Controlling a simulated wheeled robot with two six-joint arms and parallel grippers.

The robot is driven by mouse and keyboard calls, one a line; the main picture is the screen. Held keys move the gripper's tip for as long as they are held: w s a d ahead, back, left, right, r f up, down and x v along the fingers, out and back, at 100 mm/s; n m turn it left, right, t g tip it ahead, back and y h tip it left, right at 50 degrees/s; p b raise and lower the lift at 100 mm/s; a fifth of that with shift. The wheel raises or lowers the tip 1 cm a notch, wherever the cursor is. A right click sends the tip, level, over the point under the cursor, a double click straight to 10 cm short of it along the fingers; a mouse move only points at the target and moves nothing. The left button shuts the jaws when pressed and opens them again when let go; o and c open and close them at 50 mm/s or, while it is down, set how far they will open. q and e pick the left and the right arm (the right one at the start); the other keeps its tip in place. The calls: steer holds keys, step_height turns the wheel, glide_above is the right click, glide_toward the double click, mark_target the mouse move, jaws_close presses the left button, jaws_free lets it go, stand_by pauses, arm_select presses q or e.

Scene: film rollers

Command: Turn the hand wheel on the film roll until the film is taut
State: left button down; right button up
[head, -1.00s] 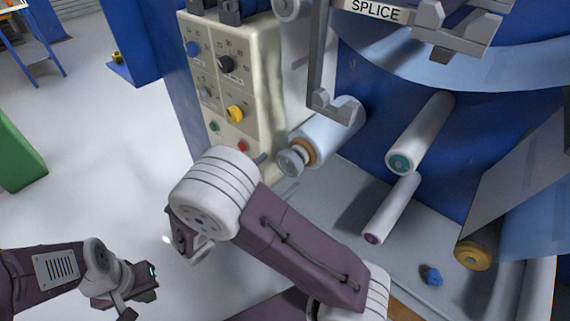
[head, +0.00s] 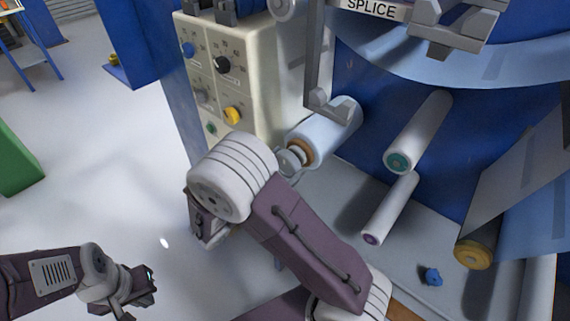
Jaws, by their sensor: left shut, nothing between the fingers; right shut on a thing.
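The film roll (head: 328,134) is a pale cylinder with an orange-brown core, sticking out from the blue machine. The grey hand wheel (head: 289,160) is at its near end, partly covered by my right wrist. My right gripper (head: 284,177) is shut at the hand wheel; its fingers are mostly hidden behind the white wrist joint, so the exact grip is unclear. A grey translucent sheet (head: 520,165), perhaps the film, hangs at the right; its tautness cannot be told. My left gripper (head: 142,287) is shut and empty at the lower left, well away from the roll.
A cream control panel (head: 232,80) with knobs stands left of the roll. Two white rollers (head: 424,128) (head: 393,207) are to the right. A yellow-brown roller end (head: 474,253) and a blue lump (head: 432,276) are lower right. Open floor lies at left.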

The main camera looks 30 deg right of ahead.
steer(key=n+p, duration=0.2)
steer(key=p, duration=0.1)
steer(key=n+p, duration=0.2)
steer(key=p, duration=0.2)
steer(key=n+p, duration=0.2)
steer(key=p, duration=0.1)
steer(key=shift+r+p, duration=0.25)
steer(key=shift+p, duration=0.05)
steer(key=shift+w+f+n+p, duration=0.1)
steer(key=shift+f+n+p, duration=0.05)
steer(key=shift+n+p, duration=0.75)
steer(key=shift+f+n+p, duration=0.15)
steer(key=shift+n+p, duration=0.55)
steer(key=shift+n, duration=0.3)
steer(key=o, duration=1.4)
steer(key=v, duration=0.9)
steer(key=shift+a, duration=0.1)
